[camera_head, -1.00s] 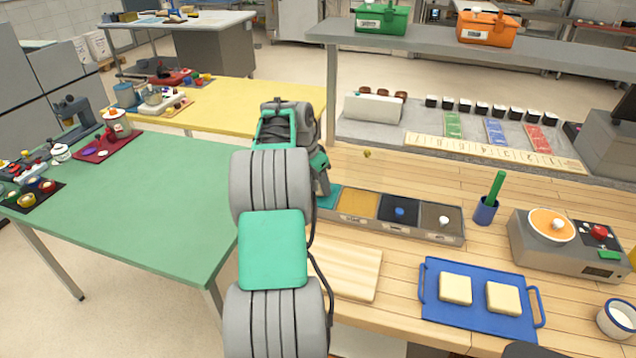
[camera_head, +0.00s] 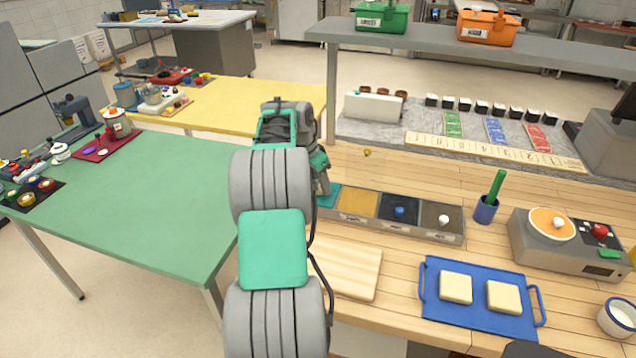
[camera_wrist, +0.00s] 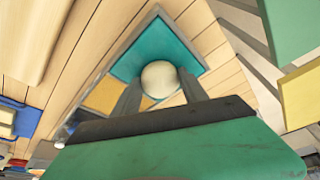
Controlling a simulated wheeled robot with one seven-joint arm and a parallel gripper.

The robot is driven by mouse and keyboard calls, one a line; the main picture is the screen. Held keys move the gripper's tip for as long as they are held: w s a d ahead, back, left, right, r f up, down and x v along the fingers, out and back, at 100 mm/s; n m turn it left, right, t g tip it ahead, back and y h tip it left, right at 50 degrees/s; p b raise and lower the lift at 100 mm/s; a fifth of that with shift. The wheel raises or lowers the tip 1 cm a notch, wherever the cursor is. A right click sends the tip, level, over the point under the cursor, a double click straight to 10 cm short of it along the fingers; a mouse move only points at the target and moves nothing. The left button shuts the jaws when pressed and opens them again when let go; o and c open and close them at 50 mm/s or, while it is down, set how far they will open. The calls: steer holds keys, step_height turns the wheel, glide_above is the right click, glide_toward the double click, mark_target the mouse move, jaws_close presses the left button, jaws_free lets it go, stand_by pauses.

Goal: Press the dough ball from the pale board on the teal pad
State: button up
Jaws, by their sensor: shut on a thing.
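A round cream dough ball (camera_wrist: 160,79) sits between the two dark fingers of my gripper (camera_wrist: 158,92) in the wrist view. My gripper is shut on it. The teal pad (camera_wrist: 138,62) lies directly behind the ball in that view; I cannot tell whether the ball touches it. In the head view a corner of the teal pad (camera_head: 328,197) shows beside my arm, at the left end of a row of bins. The ball is hidden there by my arm. The pale board (camera_head: 352,272), bare where it shows, lies in front of the bins, partly covered by my arm.
The grey bin row (camera_head: 400,229) has ochre, dark blue and brown compartments. A blue tray (camera_head: 482,318) with two pale blocks lies front right. A blue cup (camera_head: 486,210) holds a green stick. A green table (camera_head: 150,205) stands left, with a gap before the wooden counter.

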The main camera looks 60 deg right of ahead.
step_height(320, 180, up, 8)
steer(key=p, duration=0.6)
stand_by(0.4)
